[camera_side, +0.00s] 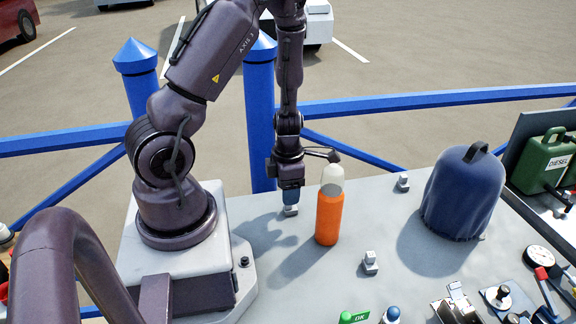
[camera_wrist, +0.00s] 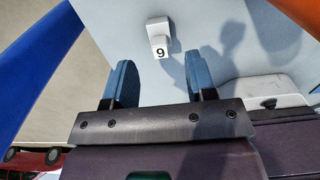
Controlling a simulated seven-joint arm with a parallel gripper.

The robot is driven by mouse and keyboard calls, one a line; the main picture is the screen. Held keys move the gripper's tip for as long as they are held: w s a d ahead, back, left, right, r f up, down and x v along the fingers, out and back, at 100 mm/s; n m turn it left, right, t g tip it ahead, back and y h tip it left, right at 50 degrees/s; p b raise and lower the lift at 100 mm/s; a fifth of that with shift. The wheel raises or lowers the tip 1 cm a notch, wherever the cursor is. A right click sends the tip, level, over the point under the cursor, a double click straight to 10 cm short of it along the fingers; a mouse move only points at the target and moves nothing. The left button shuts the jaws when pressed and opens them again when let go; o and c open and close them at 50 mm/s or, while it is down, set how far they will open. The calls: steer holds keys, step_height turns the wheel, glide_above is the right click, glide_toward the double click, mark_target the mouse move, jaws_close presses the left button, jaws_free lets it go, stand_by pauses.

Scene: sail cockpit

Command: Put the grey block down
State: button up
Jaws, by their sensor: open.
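My gripper (camera_side: 291,196) points down over the table, left of the orange bottle. Its two blue fingers are open in the wrist view (camera_wrist: 158,78), with nothing between them. A small light-grey block (camera_wrist: 158,32) marked with a digit that reads as 9 lies just beyond the fingertips, apart from both. In the side view this block (camera_side: 291,211) is on the table right below the fingers. Two similar grey blocks stand on the table, one (camera_side: 403,183) behind and right of the bottle, one (camera_side: 370,263) in front of it.
The orange bottle (camera_side: 328,215) with a pale top stands close to the right of my gripper. A dark blue covered object (camera_side: 462,195) is farther right. Switches and a gauge (camera_side: 540,259) crowd the front right. A blue rail (camera_side: 420,102) runs behind the grey table (camera_side: 300,292).

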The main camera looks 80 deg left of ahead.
steer(key=w+d+r+m+t+h, duration=0.1)
steer(key=w+d+r+m, duration=0.1)
steer(key=d+r+m, duration=0.5)
steer(key=w+d+r+m+t+h, duration=0.1)
steer(key=w+d+r+m+t, duration=0.15)
steer(key=r+m, duration=0.8)
steer(key=s+d+r+m+t+y, duration=0.1)
steer(key=s+d+r+m, duration=0.2)
steer(key=r+m, duration=0.3)
steer(key=s+d+r+m+t+y, duration=0.1)
steer(key=s+d+r+m, duration=0.2)
steer(key=m, duration=0.9)
step_height(320, 180, up, 3)
steer(key=shift+s+d+r, duration=0.2)
steer(key=shift+s+d, duration=0.1)
steer(key=shift+s, duration=0.15)
steer(key=shift+m, duration=0.25)
steer(key=shift+o, duration=1.2)
